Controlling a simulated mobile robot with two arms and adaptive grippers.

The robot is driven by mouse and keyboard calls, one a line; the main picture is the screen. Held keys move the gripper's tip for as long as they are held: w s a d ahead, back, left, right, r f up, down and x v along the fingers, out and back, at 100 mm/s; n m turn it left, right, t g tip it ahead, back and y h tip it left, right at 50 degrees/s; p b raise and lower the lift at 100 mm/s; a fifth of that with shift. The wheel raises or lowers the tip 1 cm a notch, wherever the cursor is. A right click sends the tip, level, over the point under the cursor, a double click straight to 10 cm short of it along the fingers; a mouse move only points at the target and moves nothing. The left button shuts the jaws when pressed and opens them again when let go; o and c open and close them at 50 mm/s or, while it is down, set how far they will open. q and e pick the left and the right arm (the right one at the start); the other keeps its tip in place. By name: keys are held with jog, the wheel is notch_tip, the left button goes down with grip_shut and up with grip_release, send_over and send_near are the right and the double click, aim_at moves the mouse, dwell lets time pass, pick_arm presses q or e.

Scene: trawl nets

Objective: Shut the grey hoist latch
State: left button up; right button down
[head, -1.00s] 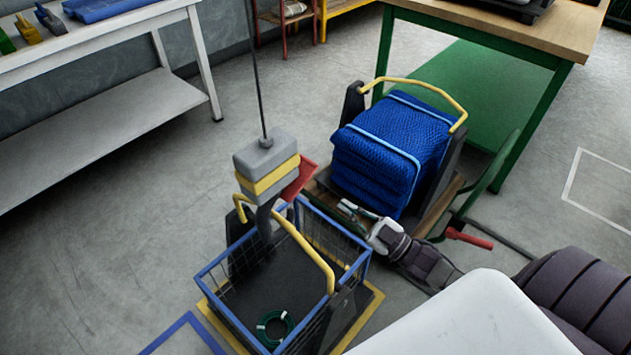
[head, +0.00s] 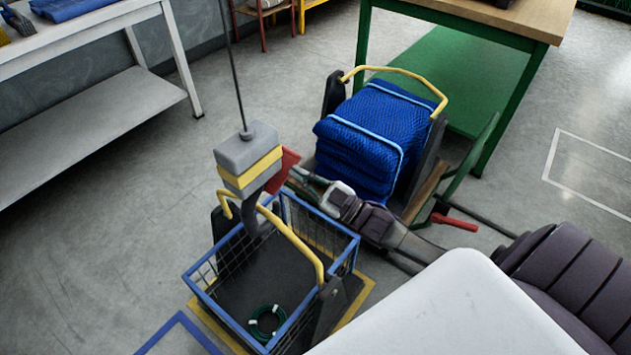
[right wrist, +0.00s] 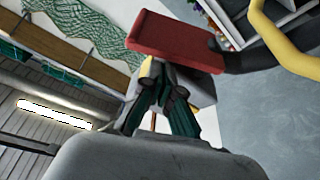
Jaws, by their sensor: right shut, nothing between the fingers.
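The hoist block (head: 249,160), grey with a yellow band, hangs on a thin cable above the blue-rimmed basket. Its dark grey hook (head: 262,195) meets the basket's yellow handle. A red paddle (head: 283,170) sticks out from the block's right side, angled upward; I take it as the latch's lever. In the right wrist view the red paddle (right wrist: 178,40) is close ahead. My right gripper (head: 300,177) is shut and empty, its tips close to the paddle. In the right wrist view its fingertips (right wrist: 162,80) overlap the paddle's lower edge; contact cannot be told. My left gripper is not in view.
The wire basket (head: 202,289) holds a green coil (head: 267,322) and stands on a yellow-marked floor square. Folded blue netting (head: 365,140) sits on a trolley with a yellow handle (head: 405,75), just behind my right forearm. A green-legged table (head: 363,45) stands behind.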

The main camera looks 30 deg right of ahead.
jog(key=shift+w+a+r, duration=0.2)
jog(key=shift+w+a, duration=0.05)
jog(key=shift+w, duration=0.25)
